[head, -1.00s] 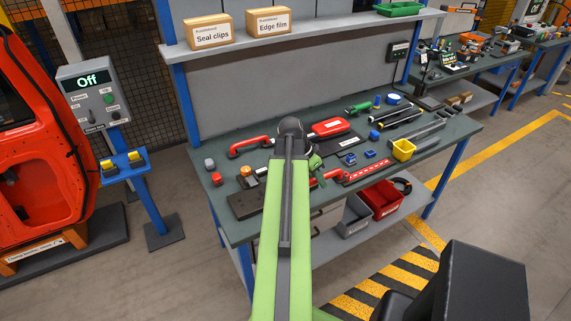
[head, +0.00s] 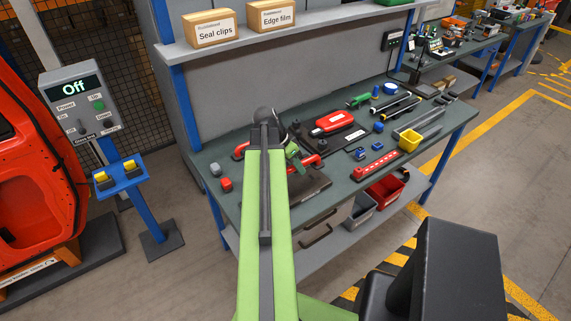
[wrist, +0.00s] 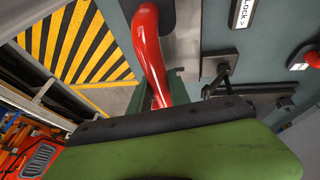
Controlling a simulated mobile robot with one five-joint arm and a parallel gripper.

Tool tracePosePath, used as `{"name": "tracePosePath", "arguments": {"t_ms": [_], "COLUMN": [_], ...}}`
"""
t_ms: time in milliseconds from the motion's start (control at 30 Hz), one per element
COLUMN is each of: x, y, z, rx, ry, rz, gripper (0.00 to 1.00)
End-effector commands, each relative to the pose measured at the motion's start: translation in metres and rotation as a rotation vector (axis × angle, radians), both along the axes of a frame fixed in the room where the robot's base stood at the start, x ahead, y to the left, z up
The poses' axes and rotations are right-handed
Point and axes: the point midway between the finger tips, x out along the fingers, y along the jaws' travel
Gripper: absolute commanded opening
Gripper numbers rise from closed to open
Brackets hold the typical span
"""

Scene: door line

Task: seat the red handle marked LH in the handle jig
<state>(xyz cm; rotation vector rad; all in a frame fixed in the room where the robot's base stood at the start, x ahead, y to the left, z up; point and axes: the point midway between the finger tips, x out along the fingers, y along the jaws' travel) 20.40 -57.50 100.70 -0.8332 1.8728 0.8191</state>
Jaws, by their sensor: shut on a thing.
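My gripper (head: 296,158) is over the left half of the workbench, partly hidden behind my own arm. It is shut on a red curved handle (wrist: 150,45), which fills the upper middle of the wrist view and runs down behind the green finger. In the head view a piece of red handle (head: 311,162) shows just right of the gripper, and another red curved end (head: 240,151) shows left of my arm. No LH mark is readable. A dark plate (head: 315,186), possibly the handle jig, lies at the bench's front edge below the gripper, partly hidden by my arm.
A red labelled part (head: 333,121) sits on a dark base behind. Small grey and red blocks (head: 226,184) lie left. A shelf (head: 300,33) overhangs the bench. A control post (head: 88,105) stands left.

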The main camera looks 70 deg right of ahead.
Motion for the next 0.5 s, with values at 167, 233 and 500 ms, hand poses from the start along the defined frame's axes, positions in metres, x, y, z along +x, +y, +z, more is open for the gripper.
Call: {"name": "tracePosePath", "arguments": {"t_ms": [167, 233, 500], "x": [0.008, 0.009, 0.013], "y": [0.003, 0.004, 0.006], "z": [0.000, -0.001, -0.022], "rx": [0.000, 0.000, 0.000], "ry": [0.000, 0.000, 0.001], "rz": [0.013, 0.016, 0.022], "gripper": [0.00, 0.00, 0.00]}}
